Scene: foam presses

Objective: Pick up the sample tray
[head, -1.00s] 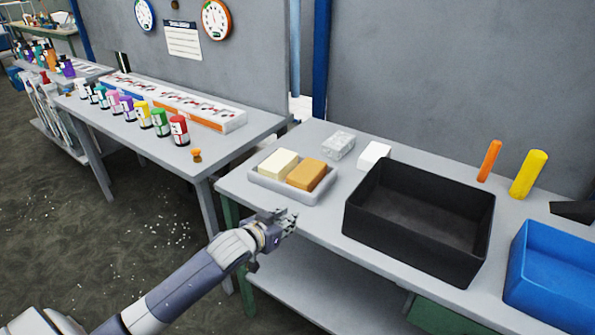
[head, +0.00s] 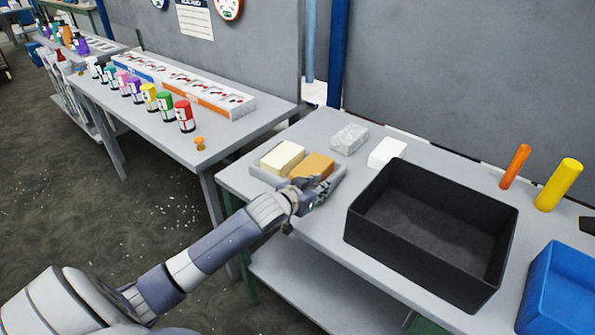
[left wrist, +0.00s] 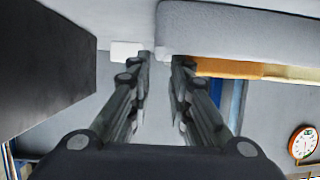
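The sample tray (head: 264,177) is a shallow grey tray on the near left part of the grey table, holding a cream block (head: 282,157) and an orange-brown block (head: 312,166) side by side. My left gripper (head: 324,190) is at the tray's near right corner and hides part of its rim. In the left wrist view, the two fingers (left wrist: 162,62) stand apart, with the end of the tray wall (left wrist: 240,28) just beyond the tips. I cannot tell whether they touch it. My right gripper is not in view.
A deep black bin (head: 360,235) stands close to the right of my left gripper. A speckled grey block (head: 350,138) and a white block (head: 387,152) lie behind the tray. A blue bin (head: 560,290) and orange and yellow cylinders are farther right. Bottles stand on the left table.

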